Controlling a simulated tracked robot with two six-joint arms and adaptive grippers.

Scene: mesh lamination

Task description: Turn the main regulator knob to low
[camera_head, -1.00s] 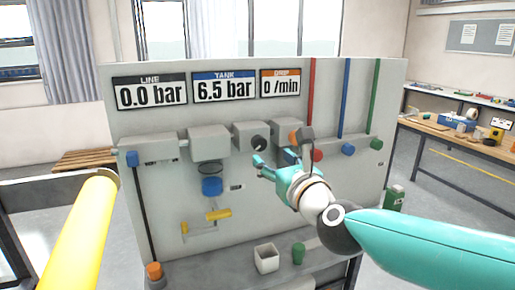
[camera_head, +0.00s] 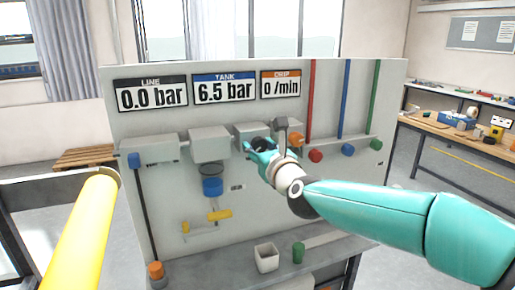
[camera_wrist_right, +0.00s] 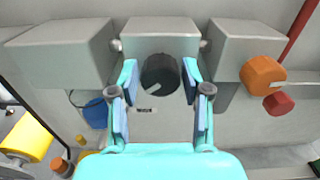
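The regulator knob is a dark round knob (camera_wrist_right: 160,75) on the front of the middle grey box (camera_wrist_right: 160,38). It has a pale mark on its face. My right gripper (camera_wrist_right: 160,77) is teal and open, with one finger on each side of the knob. Narrow gaps show between the fingers and the knob, and I see no clear contact. In the head view the right gripper (camera_head: 260,148) is at this box and largely hides the knob. My left gripper is in neither view.
The grey panel (camera_head: 130,115) carries displays (camera_head: 225,88) reading 0.0 bar, 6.5 bar and 0 /min. An orange knob (camera_wrist_right: 262,76) and red knob (camera_wrist_right: 279,103) lie to the right. A blue cap (camera_wrist_right: 96,113) is lower left. A white cup (camera_head: 266,257) stands on the ledge.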

